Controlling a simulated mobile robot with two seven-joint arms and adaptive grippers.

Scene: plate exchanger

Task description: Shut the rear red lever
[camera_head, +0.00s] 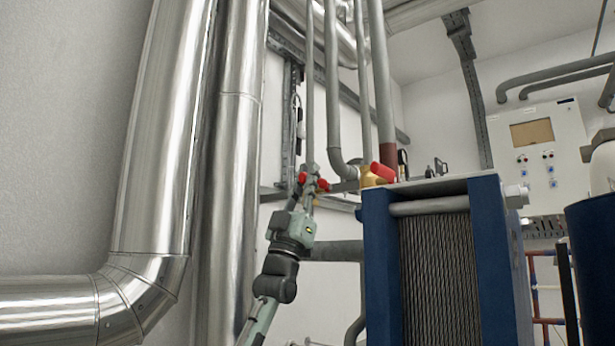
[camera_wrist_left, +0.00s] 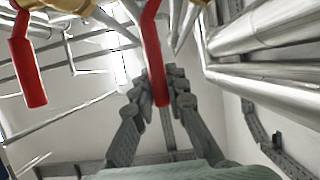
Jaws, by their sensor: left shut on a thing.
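My left gripper (camera_head: 311,183) reaches up from below and is shut on a red lever at the pipes left of the plate exchanger. Red shows on both sides of the fingers in the head view, and the fingers hide part of the lever. In the left wrist view the held red lever (camera_wrist_left: 152,45) hangs down between the two fingers (camera_wrist_left: 158,92), its end at the fingertips. A second red lever (camera_head: 382,172) sits on a brass valve (camera_head: 368,180) closer to the exchanger. In the left wrist view a second red lever (camera_wrist_left: 27,72) hangs at the left, apart from the gripper. My right gripper is out of view.
The blue-framed plate exchanger (camera_head: 378,270) stands right of my left arm. Large shiny insulated pipes (camera_head: 235,180) rise at its left. Thin grey vertical pipes (camera_head: 334,90) run just above the gripper. A control box (camera_head: 540,150) hangs on the wall at the right.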

